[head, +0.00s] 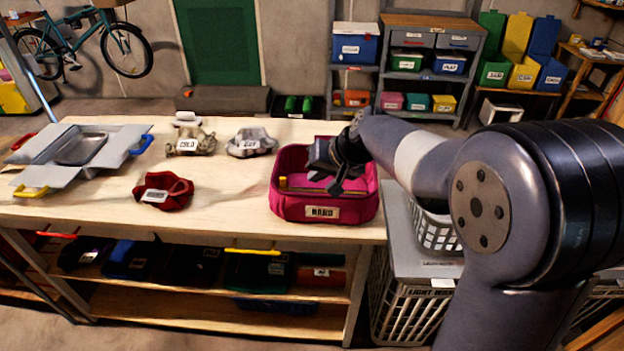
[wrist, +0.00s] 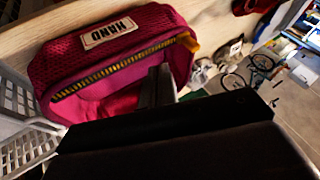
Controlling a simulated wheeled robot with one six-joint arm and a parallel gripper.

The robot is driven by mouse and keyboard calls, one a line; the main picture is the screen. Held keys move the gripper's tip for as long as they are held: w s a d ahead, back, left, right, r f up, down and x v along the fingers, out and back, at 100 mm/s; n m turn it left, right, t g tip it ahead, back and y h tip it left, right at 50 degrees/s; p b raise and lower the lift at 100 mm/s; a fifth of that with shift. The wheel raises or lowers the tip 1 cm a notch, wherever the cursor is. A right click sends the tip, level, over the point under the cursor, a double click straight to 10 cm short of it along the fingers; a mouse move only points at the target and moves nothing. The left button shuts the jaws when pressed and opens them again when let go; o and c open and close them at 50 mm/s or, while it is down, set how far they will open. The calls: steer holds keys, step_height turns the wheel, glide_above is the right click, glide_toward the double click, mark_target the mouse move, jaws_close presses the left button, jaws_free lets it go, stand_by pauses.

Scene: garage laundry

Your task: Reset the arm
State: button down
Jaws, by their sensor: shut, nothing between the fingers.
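My gripper (head: 343,186) is shut and empty. In the head view it hangs over the pink basket labelled "HAND" (head: 345,212) at the right end of the wooden table, with its fingertips at or just above the basket's opening. In the wrist view my gripper (wrist: 167,85) shows in front of the same pink basket (wrist: 60,62). My arm reaches in from the right. Whether the fingers touch anything in the basket I cannot tell.
On the table (head: 230,195) lie a red cloth (head: 165,192), a beige cloth (head: 190,143), a grey cloth (head: 252,143) and an open grey box (head: 85,150). A white hamper (head: 405,300) stands right of the table. The table's middle is clear.

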steer(key=v, duration=0.7)
steer(key=shift+d, duration=0.1)
